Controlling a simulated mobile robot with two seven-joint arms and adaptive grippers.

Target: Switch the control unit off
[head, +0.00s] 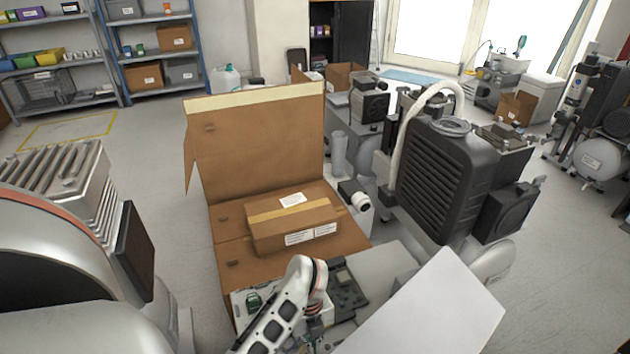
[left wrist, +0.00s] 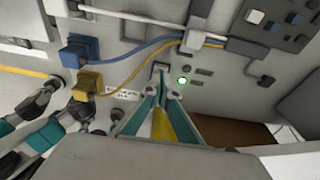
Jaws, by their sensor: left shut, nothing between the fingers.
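The control unit (left wrist: 222,72) shows in the left wrist view as a grey panel with cables, plugs and small dark parts. A green light (left wrist: 182,81) glows on it. A small dark part that looks like a switch (left wrist: 160,68) sits just left of the light, partly hidden by my fingertips. My left gripper (left wrist: 163,92) is shut and empty, its tips close to this part; I cannot tell if they touch. In the head view, my left arm reaches over the equipment at the bottom centre, and its fingers are not clear there. My right gripper is not in view.
A blue plug (left wrist: 78,52) and a yellow plug (left wrist: 88,84) with cables lie left of the fingers. In the head view, an open carton (head: 255,140) holds a smaller box (head: 293,222). A black-finned compressor unit (head: 450,180) stands on the right.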

